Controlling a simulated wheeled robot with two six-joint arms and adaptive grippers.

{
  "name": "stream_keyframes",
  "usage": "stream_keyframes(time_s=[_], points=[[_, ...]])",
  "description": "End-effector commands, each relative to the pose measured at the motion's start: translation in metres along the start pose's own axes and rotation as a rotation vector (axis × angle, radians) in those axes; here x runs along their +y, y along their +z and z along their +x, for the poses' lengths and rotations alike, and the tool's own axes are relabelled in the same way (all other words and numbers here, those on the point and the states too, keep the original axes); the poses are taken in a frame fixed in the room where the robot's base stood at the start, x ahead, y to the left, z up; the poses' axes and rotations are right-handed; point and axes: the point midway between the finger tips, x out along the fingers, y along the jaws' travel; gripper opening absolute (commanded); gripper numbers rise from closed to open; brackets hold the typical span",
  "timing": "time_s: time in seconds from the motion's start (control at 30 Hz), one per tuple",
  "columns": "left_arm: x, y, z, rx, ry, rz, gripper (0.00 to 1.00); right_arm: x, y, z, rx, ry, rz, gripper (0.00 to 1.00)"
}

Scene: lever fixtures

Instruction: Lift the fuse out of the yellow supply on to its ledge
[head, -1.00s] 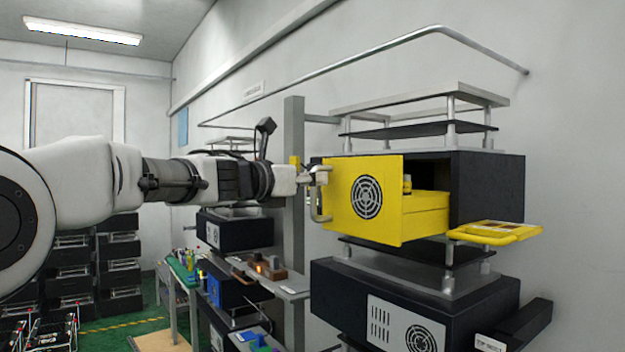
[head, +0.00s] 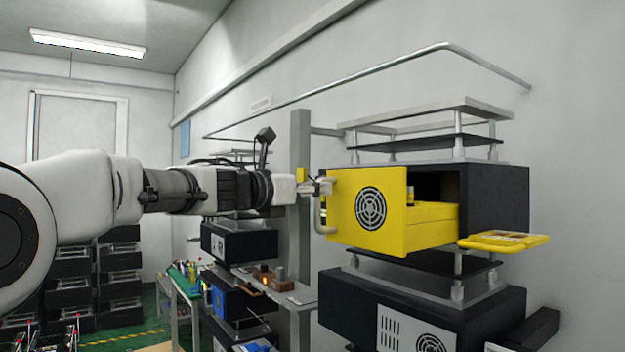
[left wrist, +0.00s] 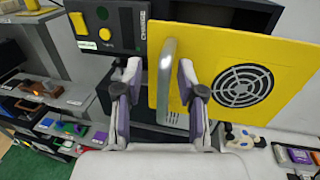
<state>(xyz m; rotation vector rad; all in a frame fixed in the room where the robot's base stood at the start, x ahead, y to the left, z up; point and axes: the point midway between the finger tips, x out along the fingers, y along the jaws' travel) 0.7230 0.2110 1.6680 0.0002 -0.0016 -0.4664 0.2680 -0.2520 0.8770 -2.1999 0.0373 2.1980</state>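The yellow supply (head: 367,215) is a drawer-like unit standing partly out of its black housing (head: 495,205). A small upright fuse (head: 410,198) stands behind its front panel, partly hidden by it. The yellow ledge (head: 505,241) juts out on the right of the housing. My left gripper (head: 322,186) is at the upper part of the silver handle (head: 320,222) on the supply's front. In the left wrist view the fingers (left wrist: 160,78) are apart, with the handle (left wrist: 166,95) showing between them, closer to the right finger. Contact cannot be told. My right gripper is in neither view.
A grey post (head: 300,235) stands just behind my left gripper. Another black unit (head: 395,312) sits below the supply, and a shelf (head: 440,112) stands above it. A side bench with small parts (head: 275,282) is further back left. Open air lies in front of the supply.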

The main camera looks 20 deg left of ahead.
Motion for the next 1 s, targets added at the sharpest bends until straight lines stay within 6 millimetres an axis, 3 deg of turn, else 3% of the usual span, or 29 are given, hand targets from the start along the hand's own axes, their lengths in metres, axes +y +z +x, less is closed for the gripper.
stream_keyframes(time_s=[0.43,0.6,1.0], points=[[0.002,0.084,0.002,-0.001,0.0,0.005,0.39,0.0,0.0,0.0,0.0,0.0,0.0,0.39],[0.002,0.093,0.001,0.002,0.002,0.0,0.39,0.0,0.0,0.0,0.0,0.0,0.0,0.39],[0.002,0.094,0.001,0.002,0.001,-0.001,0.39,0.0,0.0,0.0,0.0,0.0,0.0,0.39]])
